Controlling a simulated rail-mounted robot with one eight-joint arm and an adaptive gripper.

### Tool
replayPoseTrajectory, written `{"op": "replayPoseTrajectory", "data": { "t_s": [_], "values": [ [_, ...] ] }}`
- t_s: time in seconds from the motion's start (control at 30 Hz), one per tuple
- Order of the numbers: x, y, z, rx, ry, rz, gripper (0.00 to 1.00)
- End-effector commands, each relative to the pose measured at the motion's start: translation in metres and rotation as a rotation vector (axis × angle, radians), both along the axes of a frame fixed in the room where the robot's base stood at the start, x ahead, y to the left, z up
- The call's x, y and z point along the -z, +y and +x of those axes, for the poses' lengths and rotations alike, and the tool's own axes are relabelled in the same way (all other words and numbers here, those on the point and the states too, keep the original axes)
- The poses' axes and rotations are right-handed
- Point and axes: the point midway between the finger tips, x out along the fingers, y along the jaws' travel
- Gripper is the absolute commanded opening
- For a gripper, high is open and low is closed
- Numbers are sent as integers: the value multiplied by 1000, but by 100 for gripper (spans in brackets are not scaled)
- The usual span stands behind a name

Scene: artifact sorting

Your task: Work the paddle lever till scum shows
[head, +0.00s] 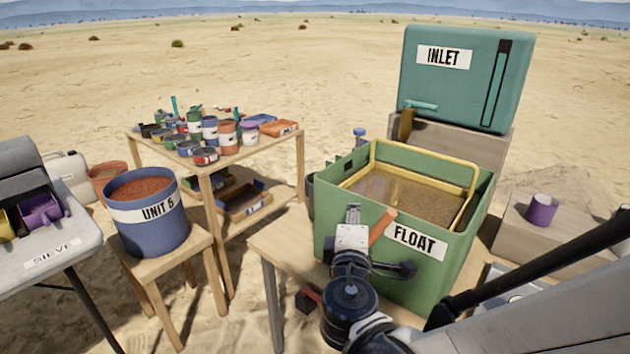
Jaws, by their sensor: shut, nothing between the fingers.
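The green FLOAT tank (340,245) stands on a wooden table at the right. It holds murky brown water (405,190) with a darker patch; I cannot tell whether scum lies on it. A yellow frame (424,152) rises around the tank's inside. An orange-brown bar (383,224) slants up at the tank's front wall, left of the FLOAT label; it may be the paddle lever, partly hidden by my gripper. My gripper (353,210) is shut and empty, in front of the tank's front wall and just left of the bar. I cannot tell whether they touch.
A teal INLET tank (465,85) with a tap stands behind the float tank. A blue UNIT 6 bucket (150,235) of reddish soil is on a stool at left. A table (300,150) of paint-like tins stands behind. A purple cup (542,210) is at right.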

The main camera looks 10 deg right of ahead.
Motion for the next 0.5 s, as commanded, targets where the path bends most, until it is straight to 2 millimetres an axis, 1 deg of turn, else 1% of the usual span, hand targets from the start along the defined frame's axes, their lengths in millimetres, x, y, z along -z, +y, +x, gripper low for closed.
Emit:
{"op": "replayPoseTrajectory", "data": {
  "t_s": [0.03, 0.1, 0.3, 0.5],
  "values": [
    [3, 4, -13, -5, 0, 0, 0],
    [5, 8, -25, -6, 0, 0, 0],
    [12, 20, -53, -9, -1, 0, 0],
    [18, 28, -76, -8, -1, 0, 0]
  ]
}}
